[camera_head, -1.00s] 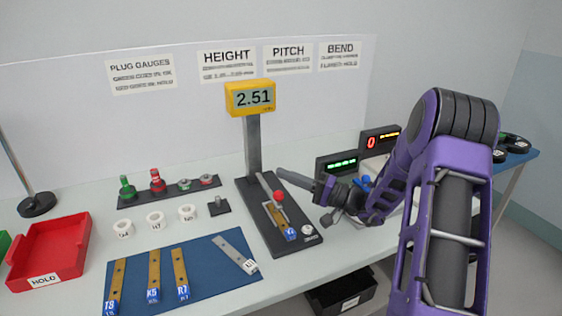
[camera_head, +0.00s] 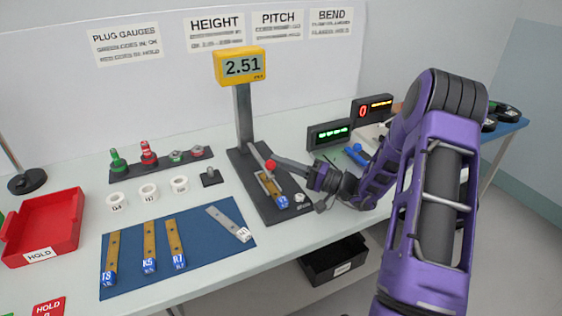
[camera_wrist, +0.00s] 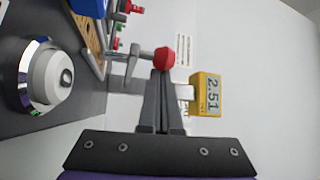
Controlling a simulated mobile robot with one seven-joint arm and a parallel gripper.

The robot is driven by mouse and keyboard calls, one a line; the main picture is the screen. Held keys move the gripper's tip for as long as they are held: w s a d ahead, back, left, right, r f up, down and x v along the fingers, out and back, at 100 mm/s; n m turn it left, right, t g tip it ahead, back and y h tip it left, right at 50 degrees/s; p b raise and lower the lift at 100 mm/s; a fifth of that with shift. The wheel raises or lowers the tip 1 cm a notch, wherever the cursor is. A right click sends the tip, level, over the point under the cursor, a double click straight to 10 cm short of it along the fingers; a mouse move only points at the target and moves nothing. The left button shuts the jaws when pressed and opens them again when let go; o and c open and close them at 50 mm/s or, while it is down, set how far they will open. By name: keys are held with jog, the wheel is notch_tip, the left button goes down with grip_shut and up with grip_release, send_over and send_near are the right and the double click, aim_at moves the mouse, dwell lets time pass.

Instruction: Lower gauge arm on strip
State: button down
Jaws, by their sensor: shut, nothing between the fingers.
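The height gauge stands on a dark base (camera_head: 244,160), with a grey post and a yellow display (camera_head: 241,66) reading 2.51. Its gauge arm ends in a red ball knob (camera_head: 270,164). A brass strip (camera_head: 268,187) with a blue tag lies on the base below the knob. My gripper (camera_head: 276,160) is shut and empty, its tips right at the red knob. In the wrist view the shut fingers (camera_wrist: 162,75) end just below the red knob (camera_wrist: 164,58); whether they touch it I cannot tell. The strip (camera_wrist: 88,40) shows at the upper left there.
A blue mat (camera_head: 200,262) with several strips lies at the front left. A red HOLD bin (camera_head: 45,228) sits at far left. Plug gauges and white rings stand behind the mat. Display boxes (camera_head: 328,134) stand right of the gauge, near my arm. A black bin (camera_head: 333,262) is below the table.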

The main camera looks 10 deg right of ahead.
jog(key=v, duration=1.7)
jog(key=shift+s+d+f, duration=0.1)
jog(key=shift+s+d, duration=0.05)
